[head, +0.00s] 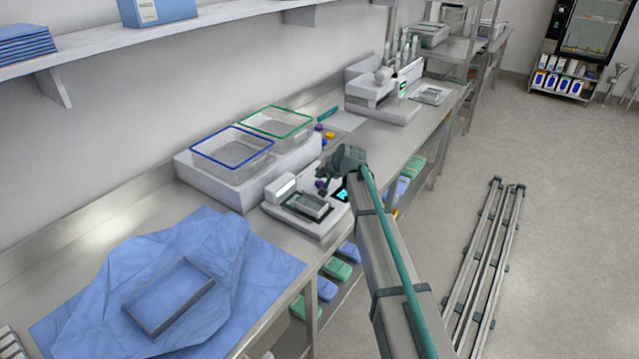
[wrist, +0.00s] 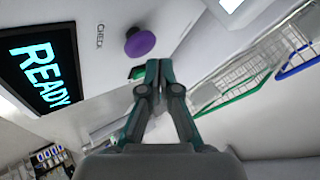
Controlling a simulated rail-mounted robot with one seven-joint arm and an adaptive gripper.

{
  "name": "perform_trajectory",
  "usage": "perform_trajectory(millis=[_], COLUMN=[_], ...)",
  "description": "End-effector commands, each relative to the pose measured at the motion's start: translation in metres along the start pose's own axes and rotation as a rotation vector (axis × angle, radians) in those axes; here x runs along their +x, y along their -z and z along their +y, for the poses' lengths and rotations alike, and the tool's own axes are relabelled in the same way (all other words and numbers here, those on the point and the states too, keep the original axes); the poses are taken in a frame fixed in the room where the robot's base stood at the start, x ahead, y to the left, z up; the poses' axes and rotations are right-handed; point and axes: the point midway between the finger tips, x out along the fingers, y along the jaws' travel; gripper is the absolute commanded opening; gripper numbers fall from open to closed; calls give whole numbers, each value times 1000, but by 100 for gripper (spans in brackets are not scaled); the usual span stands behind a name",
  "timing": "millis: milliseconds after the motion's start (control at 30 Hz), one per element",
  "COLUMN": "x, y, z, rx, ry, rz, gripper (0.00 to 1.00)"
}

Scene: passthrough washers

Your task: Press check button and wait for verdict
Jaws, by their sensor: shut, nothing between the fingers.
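A purple check button (wrist: 141,42) stands out from a white panel in the wrist view, beside the printed label "CHECK" (wrist: 100,36). Next to it, a dark screen (wrist: 42,73) reads "READY" in cyan letters. My gripper (wrist: 153,64) is shut and empty, its fingertips close to the button. I cannot tell whether they touch it. In the head view my gripper (head: 323,188) is over the white check device (head: 312,228) on the bench. The device's small lit screen (head: 342,195) shows beside my arm, and a grey metal tray (head: 307,206) sits on the device.
Wire baskets with a blue rim (head: 232,129) and a green rim (head: 276,108) stand in a white holder behind the device. A blue wrap (head: 230,305) with a grey tray lies at the front left. Another white machine (head: 385,95) stands farther along the bench.

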Motion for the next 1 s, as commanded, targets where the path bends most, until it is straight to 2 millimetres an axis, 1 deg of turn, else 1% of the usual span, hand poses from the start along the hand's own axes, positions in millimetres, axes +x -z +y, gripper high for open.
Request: perform_trajectory(millis=[633, 1000], x=[0, 6], y=[0, -5], z=[0, 5], rx=[0, 0], ry=[0, 0], rz=[0, 0], gripper=[0, 0])
